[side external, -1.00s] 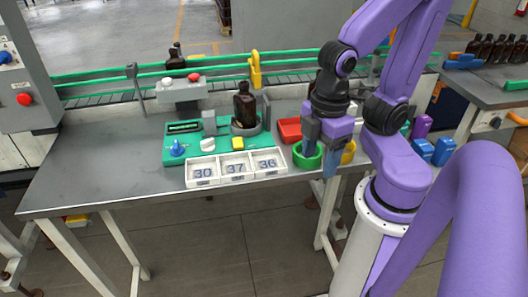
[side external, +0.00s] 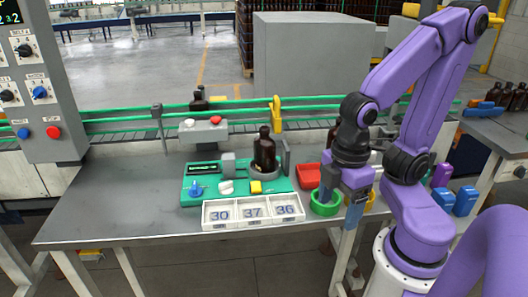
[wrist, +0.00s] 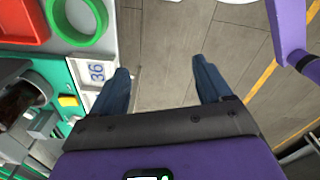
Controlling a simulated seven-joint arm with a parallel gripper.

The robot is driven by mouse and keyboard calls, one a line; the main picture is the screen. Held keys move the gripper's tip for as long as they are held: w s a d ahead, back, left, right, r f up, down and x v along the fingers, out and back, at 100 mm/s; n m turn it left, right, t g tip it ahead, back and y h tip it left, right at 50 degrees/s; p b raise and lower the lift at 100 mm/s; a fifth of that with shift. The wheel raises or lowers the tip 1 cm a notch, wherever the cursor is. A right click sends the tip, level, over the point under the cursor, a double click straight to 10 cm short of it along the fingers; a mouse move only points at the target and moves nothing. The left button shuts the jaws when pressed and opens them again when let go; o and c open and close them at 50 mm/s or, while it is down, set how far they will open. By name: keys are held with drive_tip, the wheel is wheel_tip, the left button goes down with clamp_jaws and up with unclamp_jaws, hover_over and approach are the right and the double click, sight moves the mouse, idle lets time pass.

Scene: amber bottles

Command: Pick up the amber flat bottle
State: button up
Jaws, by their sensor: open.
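An amber bottle (side external: 265,152) stands upright in a dark round holder on the green device (side external: 190,190) in the side view. I cannot tell from its outline whether it is flat. In the wrist view a dark brown bottle (wrist: 14,104) shows at the left edge, partly cut off. My gripper (side external: 345,212) is to the right of the device, by the green ring (side external: 324,209) at the table's front edge. In the wrist view my gripper (wrist: 163,75) has its two blue fingers wide apart, with only floor between them.
White numbered trays (side external: 253,211) lie in front of the device. A red bin (side external: 308,175) stands between the bottle and my gripper. Another bottle (side external: 198,103) is at the conveyor, and several (side external: 515,98) stand far right. The table's left part (side external: 110,205) is clear.

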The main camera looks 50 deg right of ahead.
drive_tip(key=w+a+r+m, duration=0.2)
drive_tip(key=w+r+m, duration=0.3)
drive_tip(key=w+m, duration=0.3)
wheel_tip(320, 180, up, 12)
drive_tip(key=r+m+h, duration=0.1)
drive_tip(key=m+h, duration=0.1)
drive_tip(key=m, duration=1.8)
hover_over(265, 139)
drive_tip(key=f, duration=1)
drive_tip(key=shift+w+d+f, duration=0.15)
drive_tip(key=shift+w+d, duration=0.2)
drive_tip(key=shift+d, duration=0.05)
drive_tip(key=shift+w+d+f, duration=0.1)
drive_tip(key=shift+f, duration=1.55)
drive_tip(key=shift+w+d+f, duration=0.1)
drive_tip(key=shift+f, duration=1.55)
